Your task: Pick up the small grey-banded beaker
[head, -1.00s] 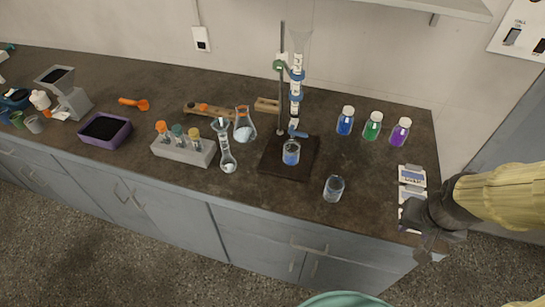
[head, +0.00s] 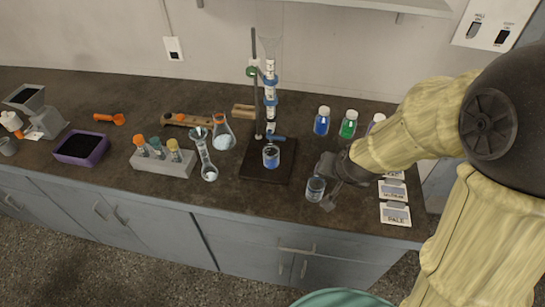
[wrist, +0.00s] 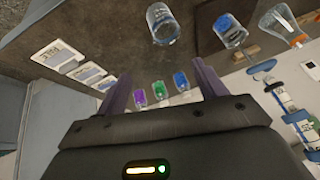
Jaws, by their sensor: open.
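A small clear glass beaker (head: 315,190) with a greyish look stands upright on the dark bench, right of the burette stand. It also shows in the wrist view (wrist: 163,24) at the top middle, outside the jaws; its band is too small to make out. My gripper (head: 331,192) is close to the right side of this beaker in the head view. In the wrist view my gripper (wrist: 160,74) has its two fingers spread, with nothing held between them. Whether a finger touches the glass I cannot tell.
Another beaker with blue liquid (head: 271,158) stands on the dark stand base (head: 253,172), under the burette. Blue (head: 322,122), green (head: 348,125) and purple (wrist: 140,97) bottles stand behind. Labelled cards (head: 395,213) lie at the right. The bench's front edge is near.

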